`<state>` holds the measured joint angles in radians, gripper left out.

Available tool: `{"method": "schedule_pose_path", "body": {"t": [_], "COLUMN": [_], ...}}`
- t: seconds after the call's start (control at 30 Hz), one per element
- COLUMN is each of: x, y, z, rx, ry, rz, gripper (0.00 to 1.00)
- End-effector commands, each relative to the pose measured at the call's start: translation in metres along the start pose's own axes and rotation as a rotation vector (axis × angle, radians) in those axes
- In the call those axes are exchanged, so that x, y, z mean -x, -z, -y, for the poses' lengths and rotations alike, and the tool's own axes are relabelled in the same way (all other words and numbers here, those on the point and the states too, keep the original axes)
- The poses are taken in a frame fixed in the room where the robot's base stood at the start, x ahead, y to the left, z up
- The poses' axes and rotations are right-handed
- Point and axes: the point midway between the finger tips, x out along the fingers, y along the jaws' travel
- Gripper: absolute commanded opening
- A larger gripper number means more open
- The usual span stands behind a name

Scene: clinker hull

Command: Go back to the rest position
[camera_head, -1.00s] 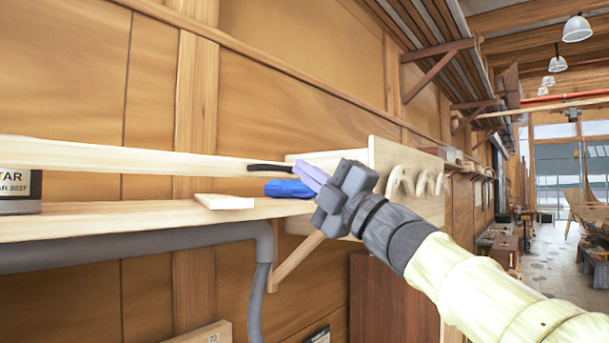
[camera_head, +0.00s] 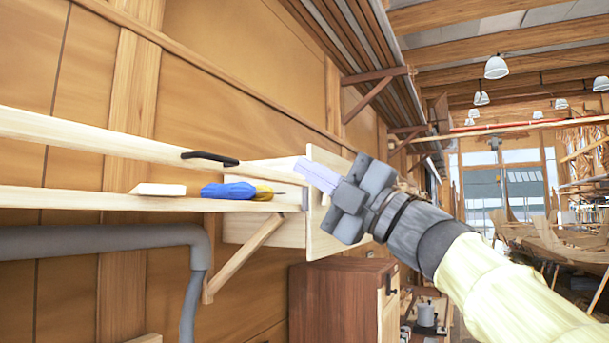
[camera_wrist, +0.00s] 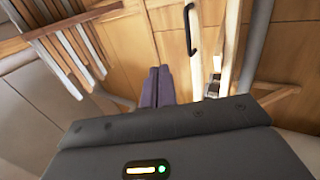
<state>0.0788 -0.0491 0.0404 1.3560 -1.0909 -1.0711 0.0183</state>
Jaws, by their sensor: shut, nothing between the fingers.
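My gripper (camera_head: 318,175) is at the end of my arm in the head view, to the right of the shelf's end. Its pale purple fingers point up and left and are shut together with nothing between them. In the wrist view the two fingers (camera_wrist: 158,86) lie side by side in front of the wooden wall. The gripper appears clear of the shelf things, though its depth from the end panel behind it is hard to tell.
A shelf (camera_head: 70,199) carries a pale wooden block (camera_head: 158,189) and a blue and yellow tool (camera_head: 235,191). A black handle (camera_head: 210,158) is on the rail above. A brown cabinet (camera_head: 335,300) stands below.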

Motion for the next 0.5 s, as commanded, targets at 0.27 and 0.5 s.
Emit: {"method": "schedule_pose_path", "body": {"t": [0.27, 0.5], "x": [0.000, 0.007], "y": [0.000, -0.034], "z": [0.000, 0.023], "rx": [0.000, -0.106], "ry": [0.000, -0.022], "rz": [0.000, 0.125], "gripper": [0.00, 0.00]}}
